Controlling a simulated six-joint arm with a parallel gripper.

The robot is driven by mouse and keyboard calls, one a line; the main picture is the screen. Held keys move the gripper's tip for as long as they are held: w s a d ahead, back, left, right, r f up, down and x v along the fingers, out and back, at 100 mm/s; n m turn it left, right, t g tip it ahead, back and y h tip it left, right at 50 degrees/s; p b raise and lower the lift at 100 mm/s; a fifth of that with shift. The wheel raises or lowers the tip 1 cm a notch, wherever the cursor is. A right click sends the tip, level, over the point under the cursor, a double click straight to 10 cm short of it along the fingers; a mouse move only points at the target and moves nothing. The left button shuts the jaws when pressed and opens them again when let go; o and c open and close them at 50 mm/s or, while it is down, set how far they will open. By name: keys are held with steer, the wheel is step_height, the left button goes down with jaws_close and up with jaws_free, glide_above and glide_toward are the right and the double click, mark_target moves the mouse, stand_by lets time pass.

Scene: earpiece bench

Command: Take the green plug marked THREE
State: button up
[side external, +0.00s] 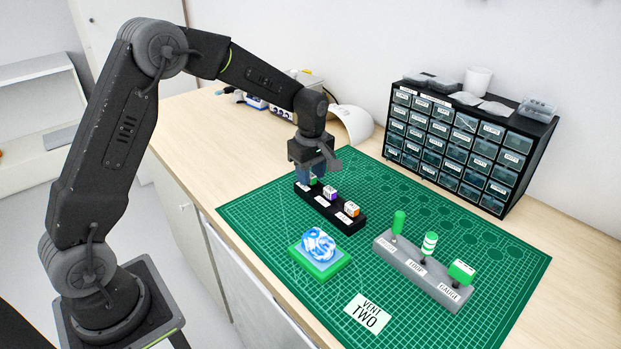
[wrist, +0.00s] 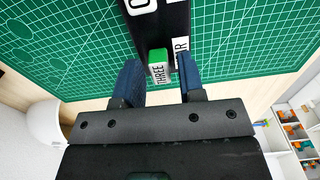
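The green plug marked THREE (wrist: 158,68) stands in the end of a black rack (side external: 337,216). In the side view only a bit of its green (side external: 313,181) shows below my gripper (side external: 312,173). In the wrist view my gripper (wrist: 159,75) is open, with one blue finger on each side of the plug.
A purple-and-white plug (side external: 330,192) and an orange-and-white plug (side external: 352,208) share the rack. A blue-and-white piece (side external: 318,244) sits on a green block (side external: 321,270). A grey tool stand (side external: 418,272), a VENT TWO card (side external: 367,313) and a drawer cabinet (side external: 465,145) stand around.

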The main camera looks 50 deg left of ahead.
jaws_close()
stand_by(0.5)
steer(key=shift+r, duration=1.55)
steer(key=shift+r, duration=2.45)
